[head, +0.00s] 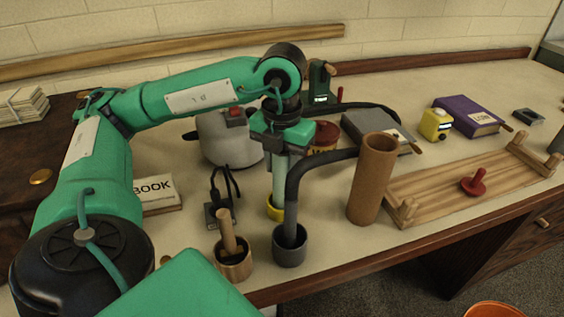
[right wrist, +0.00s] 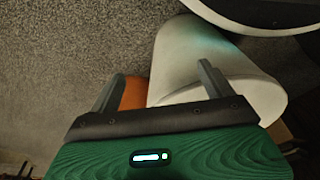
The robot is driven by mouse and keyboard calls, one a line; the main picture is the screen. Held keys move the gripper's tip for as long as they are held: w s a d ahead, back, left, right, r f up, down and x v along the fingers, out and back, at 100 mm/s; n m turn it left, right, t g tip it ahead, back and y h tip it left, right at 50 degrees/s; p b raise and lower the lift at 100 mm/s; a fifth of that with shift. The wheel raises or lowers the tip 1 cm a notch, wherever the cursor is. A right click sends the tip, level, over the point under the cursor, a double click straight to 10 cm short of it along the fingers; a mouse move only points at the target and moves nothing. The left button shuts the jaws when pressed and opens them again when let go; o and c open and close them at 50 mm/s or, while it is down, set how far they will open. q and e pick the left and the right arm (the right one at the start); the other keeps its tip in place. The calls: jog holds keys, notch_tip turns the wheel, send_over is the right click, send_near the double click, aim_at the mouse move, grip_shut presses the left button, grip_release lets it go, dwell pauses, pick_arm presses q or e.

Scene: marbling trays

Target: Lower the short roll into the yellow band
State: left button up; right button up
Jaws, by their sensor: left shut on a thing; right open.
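My left gripper (head: 283,143) is shut on the upper end of a pale green short roll (head: 280,178) in the head view and holds it upright. The yellow band (head: 274,212) is a low ring on the table at the roll's lower end. The roll's bottom overlaps the band in the picture; I cannot tell whether it is inside it or just above or behind it. The black curved pipe hides part of the band's right side. My right gripper (right wrist: 158,82) is open and empty in the right wrist view, over the floor.
A dark grey cup (head: 289,252) with the black curved pipe (head: 296,190) stands in front, beside a wooden cup with a pestle (head: 234,265). A tall brown tube (head: 373,180) and wooden rack (head: 450,182) stand right. A white kettle-like pot (head: 225,140) is behind.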

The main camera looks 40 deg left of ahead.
pick_arm(q)
jog(key=o, duration=1.3)
jog(key=shift+o, duration=0.2)
notch_tip(320, 180, up, 14)
jog(key=p, duration=0.4)
jog(key=shift+f+p, duration=0.15)
jog(key=shift+p, duration=0.2)
